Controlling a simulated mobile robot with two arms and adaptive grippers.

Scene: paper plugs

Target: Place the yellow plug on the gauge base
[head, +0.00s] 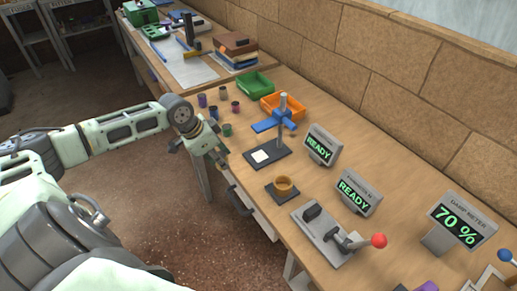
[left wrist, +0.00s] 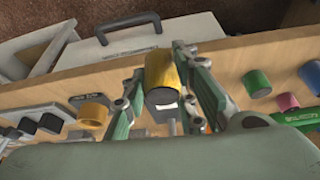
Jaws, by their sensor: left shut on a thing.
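My left gripper (head: 220,155) is at the table's front edge in the head view, left of a dark base (head: 251,161) with a white square, a grey post and a blue arm. This looks like the gauge base. In the left wrist view, my gripper's green fingers are shut on the yellow plug (left wrist: 160,72), one on each side. The plug's dark end faces the camera. A small white patch (left wrist: 167,106) shows just below the plug, which hides much of what lies behind it. The plug cannot be made out in the head view. My right gripper is not in view.
Several small plugs, including a green one (head: 227,130), stand behind my gripper. Green (head: 255,83) and orange (head: 283,105) trays are further back. A brown ring (head: 284,184) on a dark pad, READY displays (head: 322,145) and a red-knobbed lever (head: 378,240) stand nearer.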

